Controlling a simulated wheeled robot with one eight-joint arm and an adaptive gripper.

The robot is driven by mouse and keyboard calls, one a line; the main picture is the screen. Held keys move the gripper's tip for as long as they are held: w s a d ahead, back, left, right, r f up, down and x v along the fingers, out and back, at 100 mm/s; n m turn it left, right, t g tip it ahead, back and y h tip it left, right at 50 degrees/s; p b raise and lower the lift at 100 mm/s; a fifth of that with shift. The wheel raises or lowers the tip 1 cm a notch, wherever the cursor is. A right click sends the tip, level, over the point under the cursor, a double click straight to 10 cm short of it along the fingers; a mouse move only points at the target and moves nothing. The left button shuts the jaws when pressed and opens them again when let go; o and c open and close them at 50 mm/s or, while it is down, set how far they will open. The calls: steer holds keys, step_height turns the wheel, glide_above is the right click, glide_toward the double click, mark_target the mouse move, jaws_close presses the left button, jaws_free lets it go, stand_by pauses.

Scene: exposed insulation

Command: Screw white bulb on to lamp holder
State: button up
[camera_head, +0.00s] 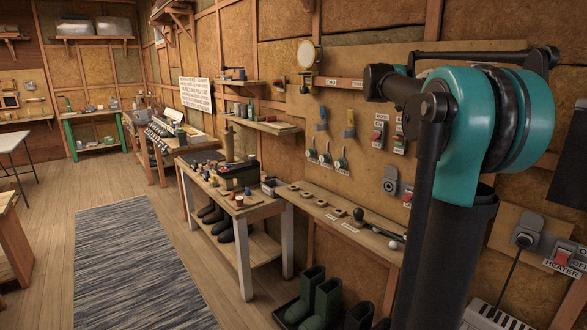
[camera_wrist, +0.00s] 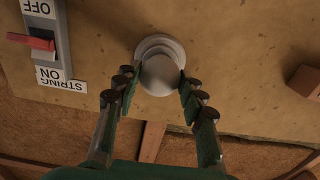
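In the wrist view, the white bulb (camera_wrist: 160,76) is a smooth round globe between the fingertips of my gripper (camera_wrist: 160,82). The two green and black fingers reach up from below, one on each side, and their tips appear to touch its edges. Directly behind the bulb is the pale round lamp holder (camera_wrist: 153,44) on the tan board. The bulb covers part of the holder, and the join between them is hidden. In the head view, my teal and black arm fills the right side; the gripper cannot be made out there.
A red switch (camera_wrist: 36,42) labelled STRING sits left of the bulb in the wrist view, upside down. A brown block (camera_wrist: 304,82) is at right. In the head view, a narrow shelf (camera_head: 330,213) runs below the board, with green boots (camera_head: 326,302) beneath. A striped rug (camera_head: 137,265) lies on open floor.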

steer(key=shift+d, duration=0.1)
steer(key=shift+c, duration=0.4)
stand_by(0.4)
steer(key=m, duration=0.6)
steer(key=o, duration=0.8)
steer(key=v, duration=1.2)
steer(key=shift+c, duration=0.3)
